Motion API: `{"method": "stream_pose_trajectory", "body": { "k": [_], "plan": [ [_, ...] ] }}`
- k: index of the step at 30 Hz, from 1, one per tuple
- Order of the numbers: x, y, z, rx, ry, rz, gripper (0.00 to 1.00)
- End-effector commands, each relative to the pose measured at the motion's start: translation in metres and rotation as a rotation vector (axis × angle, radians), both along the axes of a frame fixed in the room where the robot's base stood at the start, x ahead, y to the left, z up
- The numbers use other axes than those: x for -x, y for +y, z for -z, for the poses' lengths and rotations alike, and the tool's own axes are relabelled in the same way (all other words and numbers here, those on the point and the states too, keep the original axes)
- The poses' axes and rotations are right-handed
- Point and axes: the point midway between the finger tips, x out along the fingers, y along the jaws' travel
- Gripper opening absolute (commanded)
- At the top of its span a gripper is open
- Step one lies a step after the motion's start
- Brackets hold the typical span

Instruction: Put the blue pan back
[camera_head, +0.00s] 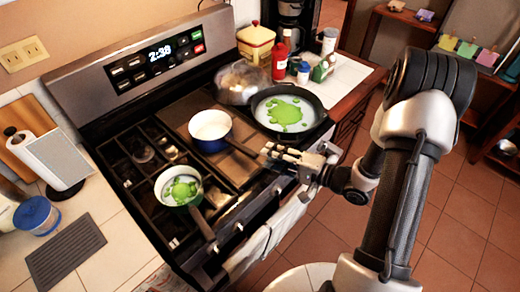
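The blue pan (209,138) is a small pot with a dark blue outside and a white inside that looks empty. It is over the middle of the stove (188,108), upright, with its dark handle (243,149) pointing to the lower right. I cannot tell whether it rests on the stove or is slightly raised. My gripper (269,154) reaches in from the right, with its fingertips at the outer end of that handle. The fingers are too small to show whether they are closed on it.
A green-white saucepan (182,190) with green contents stands at the front left of the stove. A large black frying pan (287,110) with green contents is at the right, beside a shiny domed lid (241,82). Bottles and a yellow pot (256,42) stand behind it.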

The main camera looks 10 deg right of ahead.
Motion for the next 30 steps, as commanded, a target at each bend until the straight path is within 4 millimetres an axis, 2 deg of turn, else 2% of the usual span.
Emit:
{"method": "stream_pose_trajectory", "body": {
  "k": [2, 5, 8, 10, 14, 17, 20, 23, 26, 30],
  "plan": [
    [0.004, -0.005, -0.002, 0.002, -0.001, 0.002, 0.33],
    [0.0, -0.009, -0.004, 0.067, -0.015, 0.007, 0.33],
    [-0.016, -0.018, -0.01, 0.25, -0.049, 0.032, 0.33],
    [-0.032, -0.031, -0.021, 0.443, -0.081, 0.061, 0.33],
    [-0.05, -0.062, -0.057, 0.825, -0.111, 0.125, 0.33],
    [-0.047, -0.083, -0.092, 1.07, -0.095, 0.165, 0.33],
    [-0.028, -0.095, -0.128, 1.262, -0.047, 0.185, 0.33],
    [0.006, -0.098, -0.16, 1.397, 0.022, 0.176, 0.33],
    [0.051, -0.09, -0.182, 1.477, 0.097, 0.123, 0.33],
    [0.123, -0.06, -0.196, 1.503, 0.174, -0.025, 0.33]
  ]
}}
